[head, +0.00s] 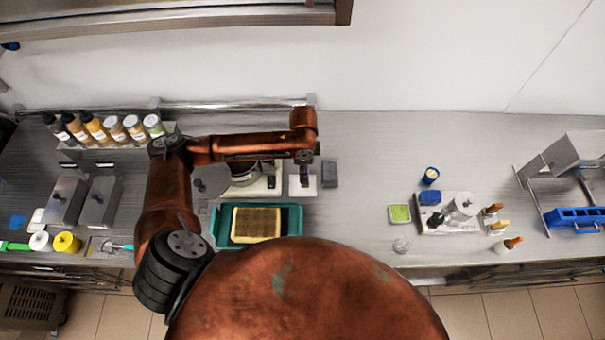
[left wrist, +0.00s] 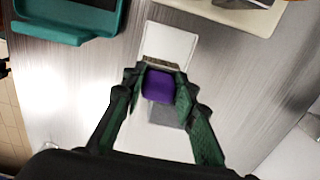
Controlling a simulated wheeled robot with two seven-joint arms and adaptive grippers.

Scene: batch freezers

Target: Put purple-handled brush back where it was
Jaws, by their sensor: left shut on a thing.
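My left gripper (head: 304,163) reaches over the counter from the left and points down. In the left wrist view the gripper (left wrist: 159,88) is shut on the purple-handled brush (left wrist: 158,85), whose purple handle shows between the fingers. A strip of bristles (left wrist: 162,65) shows just beyond the handle. The brush is over a small white plate (left wrist: 170,43); whether it touches the plate I cannot tell. In the head view the plate (head: 302,188) lies under the gripper, and the brush is too small to make out. My right gripper is not in view.
A grey block (head: 329,174) sits just right of the plate. A teal tray (head: 222,241) with a waffle-like slab (head: 257,224) lies to the front left. Bottles (head: 100,130) stand at the back left. The counter right of the block is clear up to a green-topped dish (head: 400,213).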

